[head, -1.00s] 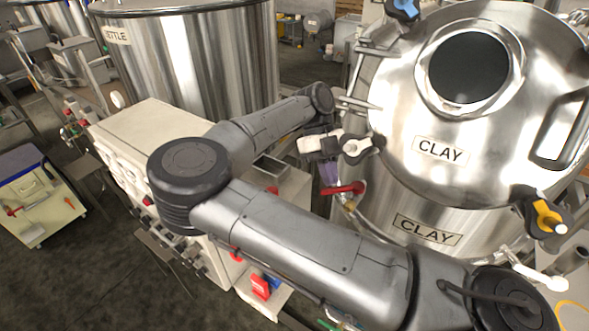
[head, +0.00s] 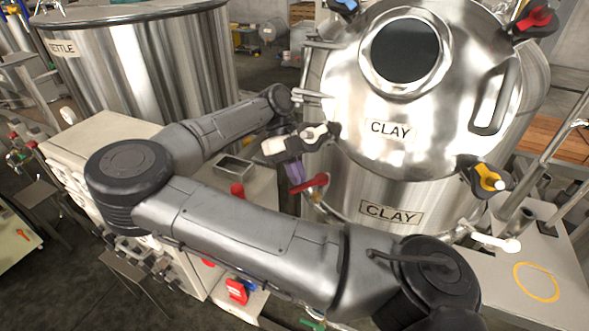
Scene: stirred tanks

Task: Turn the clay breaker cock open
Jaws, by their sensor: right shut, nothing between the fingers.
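The clay breaker is a steel tank marked CLAY (head: 345,185) at the right, with a round port in its lid. A red lever handle (head: 317,181) sits low on the tank's left side, on what looks like a cock. My right gripper (head: 296,184) hangs fingers down just left of this handle. Its purplish fingers are shut and empty. They look very close to the handle, but I cannot tell if they touch. The cock's body is mostly hidden. My left gripper is out of view.
A white-handled fitting (head: 497,242) sits at the tank's lower right. My right arm crosses the foreground.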

